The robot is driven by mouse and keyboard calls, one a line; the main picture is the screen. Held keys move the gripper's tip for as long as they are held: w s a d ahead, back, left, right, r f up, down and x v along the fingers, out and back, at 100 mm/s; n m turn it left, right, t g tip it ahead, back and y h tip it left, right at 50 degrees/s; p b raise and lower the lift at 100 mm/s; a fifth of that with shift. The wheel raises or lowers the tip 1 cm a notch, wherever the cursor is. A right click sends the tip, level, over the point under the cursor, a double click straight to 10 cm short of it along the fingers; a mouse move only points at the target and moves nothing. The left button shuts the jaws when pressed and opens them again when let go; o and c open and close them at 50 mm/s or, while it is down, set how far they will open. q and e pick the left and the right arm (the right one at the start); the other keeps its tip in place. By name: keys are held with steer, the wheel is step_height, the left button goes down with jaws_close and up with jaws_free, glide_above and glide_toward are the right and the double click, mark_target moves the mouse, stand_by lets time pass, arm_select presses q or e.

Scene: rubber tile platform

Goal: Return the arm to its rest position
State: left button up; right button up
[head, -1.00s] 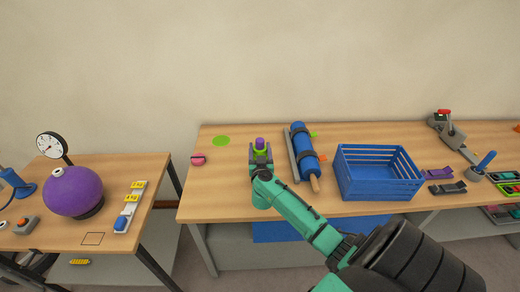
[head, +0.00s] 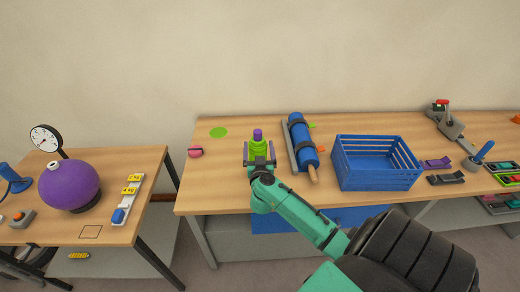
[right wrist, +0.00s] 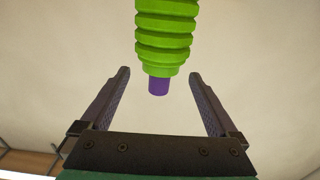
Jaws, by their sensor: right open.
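My right gripper (head: 259,156) is open over the front part of the long workbench (head: 225,190). A green ribbed piece with a purple top (head: 258,145) shows just past its fingertips in the head view. In the right wrist view the green ribbed piece (right wrist: 166,35) and its purple end (right wrist: 158,86) appear between the spread fingers, with clear gaps on both sides. What the piece stands on is hidden. My right arm reaches in from the lower right. My left gripper is out of view.
A blue cylinder on a grey holder (head: 302,142) and a blue crate (head: 346,178) stand right of the gripper. A pink item (head: 195,152) and green disc (head: 218,132) lie left. A purple ball (head: 69,186) and a gauge (head: 46,138) are on the left table.

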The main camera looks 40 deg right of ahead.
steer(key=v, duration=1)
steer(key=w+a+r+n+t+y, duration=0.2)
steer(key=a+r+n+t+y, duration=0.15)
steer(key=a+y, duration=0.35)
steer(key=w+a+r+n+t+y, duration=0.1)
steer(key=a+r+n+t+y, duration=0.2)
steer(key=a+r+n+y, duration=0.25)
steer(key=s+a+f+n+g+y, duration=0.3)
steer(key=a+f+n+g+y, duration=0.3)
steer(key=a, duration=0.3)
steer(key=s+d+f+m+g+h, duration=0.6)
steer(key=s+d+f+g+h, duration=0.3)
steer(key=s+f+g, duration=0.5)
steer(key=s+d+f+t+y+b, duration=0.1)
steer(key=s+f, duration=0.1)
steer(key=f, duration=0.9)
steer(key=s+f+y+b, duration=0.1)
steer(key=s+f, duration=0.1)
steer(key=f, duration=1)
steer(key=s+d+f, duration=0.3)
steer(key=s+f, duration=1)
steer(key=s, duration=0.2)
steer(key=shift+s+n+g+h, duration=0.35)
steer(key=shift+s+n+g, duration=0.05)
steer(key=shift+g, duration=0.05)
